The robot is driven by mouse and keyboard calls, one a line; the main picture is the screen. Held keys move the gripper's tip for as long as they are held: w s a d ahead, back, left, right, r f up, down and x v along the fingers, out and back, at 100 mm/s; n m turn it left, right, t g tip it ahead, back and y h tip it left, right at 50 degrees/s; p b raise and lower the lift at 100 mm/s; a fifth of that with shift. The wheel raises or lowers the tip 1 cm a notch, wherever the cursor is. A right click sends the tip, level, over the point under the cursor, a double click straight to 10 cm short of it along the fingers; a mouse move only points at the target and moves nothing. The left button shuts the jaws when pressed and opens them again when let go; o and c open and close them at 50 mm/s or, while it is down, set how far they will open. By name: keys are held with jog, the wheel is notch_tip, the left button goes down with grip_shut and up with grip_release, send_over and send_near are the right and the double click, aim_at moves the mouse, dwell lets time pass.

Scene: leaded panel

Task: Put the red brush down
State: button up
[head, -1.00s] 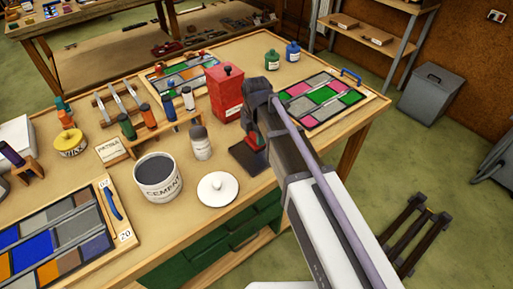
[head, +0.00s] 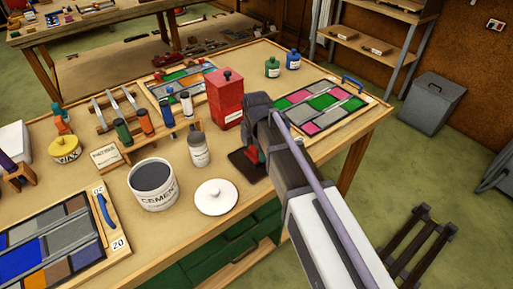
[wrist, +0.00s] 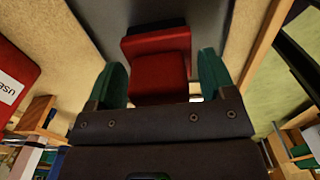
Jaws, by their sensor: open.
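The red brush (wrist: 158,62) is a red block with a dark strip along its far end. It is between the two green fingertips of my gripper (wrist: 162,76) in the wrist view, with a gap showing on each side. My gripper is open around it. In the head view my gripper (head: 253,150) is low over a dark mat (head: 240,160) on the bench, and a bit of the red brush (head: 252,157) shows there. The brush appears to rest on the mat; its underside is hidden.
A red box (head: 225,98) stands just behind my gripper. A pink and green panel (head: 318,105) lies to the right. Bare bench remains near the front edge.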

jog(key=shift+r, duration=0.1)
notch_tip(320, 180, up, 12)
jog(key=p, duration=1.2)
jog(key=s+d+m, duration=1.4)
jog(key=d+m, duration=0.3)
jog(key=m, duration=0.8)
jog(key=shift+d, duration=0.15)
jog(key=shift+r, duration=0.1)
jog(key=shift+c, duration=0.2)
